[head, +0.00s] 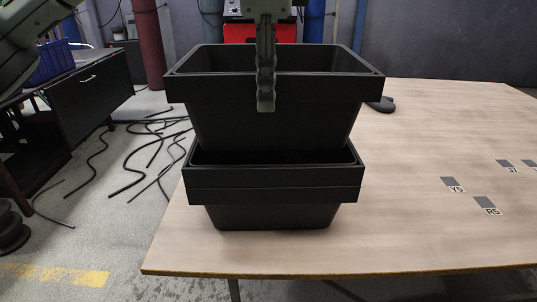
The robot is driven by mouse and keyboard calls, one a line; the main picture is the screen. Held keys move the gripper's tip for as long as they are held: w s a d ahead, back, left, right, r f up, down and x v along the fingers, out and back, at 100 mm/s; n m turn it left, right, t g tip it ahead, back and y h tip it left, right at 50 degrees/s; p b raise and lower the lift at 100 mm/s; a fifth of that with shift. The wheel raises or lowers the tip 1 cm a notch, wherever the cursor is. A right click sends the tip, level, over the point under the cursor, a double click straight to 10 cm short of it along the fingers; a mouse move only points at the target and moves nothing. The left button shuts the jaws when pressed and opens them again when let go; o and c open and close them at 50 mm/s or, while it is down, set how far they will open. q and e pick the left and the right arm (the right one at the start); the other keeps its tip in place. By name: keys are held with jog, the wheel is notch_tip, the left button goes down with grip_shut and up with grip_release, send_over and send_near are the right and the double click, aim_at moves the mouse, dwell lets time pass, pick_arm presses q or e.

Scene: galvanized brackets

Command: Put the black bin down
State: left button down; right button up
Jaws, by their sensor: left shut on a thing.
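A black bin (225,118), upright with its mouth up, is at the centre of the head view. My left gripper (266,98) is shut on its near wall, with one finger showing over the outside of the rim. Directly below is a stack of similar black bins (275,190) on the wooden table (420,240); two rims show, one just above the other. The held bin's lower end overlaps the stack's mouth. I cannot tell whether it touches the bins inside. My right gripper is not in view.
The table is clear to the right, apart from flat grey labels (485,203) and a small dark object (382,104) behind the bin. The table's left edge runs close to the stack. Black cables (150,150) lie on the floor to the left, near a dark cabinet (90,100).

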pick_arm(q)
notch_tip(320, 180, down, 3)
jog(key=shift+s+r, duration=0.1)
notch_tip(320, 180, down, 4)
jog(key=shift+f+b, duration=0.25)
jog(key=shift+b, duration=0.05)
jog(key=shift+f, duration=0.35)
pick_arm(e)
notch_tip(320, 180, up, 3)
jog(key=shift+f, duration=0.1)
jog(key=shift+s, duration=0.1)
pick_arm(q)
jog(key=shift+f, duration=0.4)
jog(key=shift+f+p, duration=0.2)
jog(key=shift+p, duration=0.1)
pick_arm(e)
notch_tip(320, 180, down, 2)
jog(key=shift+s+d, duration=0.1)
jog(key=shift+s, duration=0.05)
pick_arm(q)
jog(key=c, duration=1.5)
grip_release()
